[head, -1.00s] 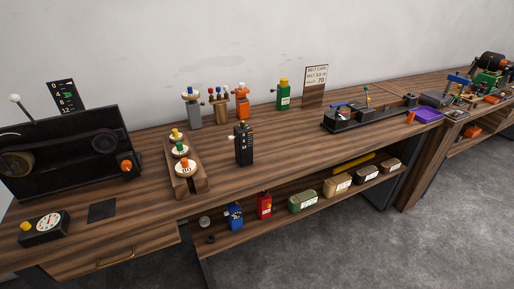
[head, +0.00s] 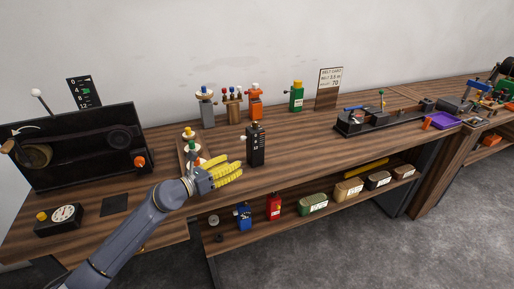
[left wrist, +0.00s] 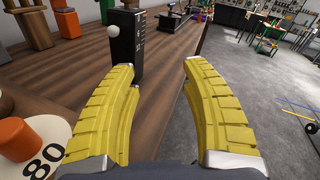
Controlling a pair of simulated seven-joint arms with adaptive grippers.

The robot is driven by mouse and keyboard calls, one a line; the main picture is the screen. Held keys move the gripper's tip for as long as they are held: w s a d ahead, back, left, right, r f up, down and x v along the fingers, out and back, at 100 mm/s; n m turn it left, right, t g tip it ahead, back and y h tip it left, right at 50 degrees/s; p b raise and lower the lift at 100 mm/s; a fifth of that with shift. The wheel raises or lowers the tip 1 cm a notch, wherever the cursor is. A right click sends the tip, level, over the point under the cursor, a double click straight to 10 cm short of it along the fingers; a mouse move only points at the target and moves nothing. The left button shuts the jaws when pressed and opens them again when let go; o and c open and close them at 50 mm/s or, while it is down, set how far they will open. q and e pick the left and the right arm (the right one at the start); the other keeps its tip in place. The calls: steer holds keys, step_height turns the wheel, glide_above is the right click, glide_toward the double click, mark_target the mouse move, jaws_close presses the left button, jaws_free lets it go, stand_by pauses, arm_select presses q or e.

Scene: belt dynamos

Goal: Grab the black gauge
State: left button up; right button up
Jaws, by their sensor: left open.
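The black gauge (head: 256,146) is an upright black block with white marks on its face and a pale knob on its left side. It stands on the wooden bench. In the left wrist view the black gauge (left wrist: 127,42) stands just beyond the fingers, nearer the left finger, its lower part partly hidden by that finger. My left gripper (head: 241,171) has yellow fingers and is to the left and front of the gauge. In the left wrist view the left gripper (left wrist: 160,72) is open and empty, pointing along the bench. My right gripper is not in view.
A wooden holder with round weights (head: 190,133) is close beside my left gripper. Behind the gauge stand grey (head: 207,112), orange (head: 255,104) and green (head: 296,98) blocks. A black dial box (head: 58,220) sits at the left.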

arm_select(q)
steer(key=m+t, duration=0.1)
glide_toward(253, 124)
steer(key=shift+t+y, duration=0.3)
steer(key=shift+y, duration=0.2)
steer(key=shift+s+d+x, duration=0.1)
steer(key=shift+x, duration=2.3)
steer(key=shift+s+d+x, duration=0.1)
steer(key=shift+d+x, duration=0.05)
steer(key=shift+x, duration=3.05)
steer(key=shift+o, duration=0.2)
steer(key=shift+r, duration=0.15)
jaws_close()
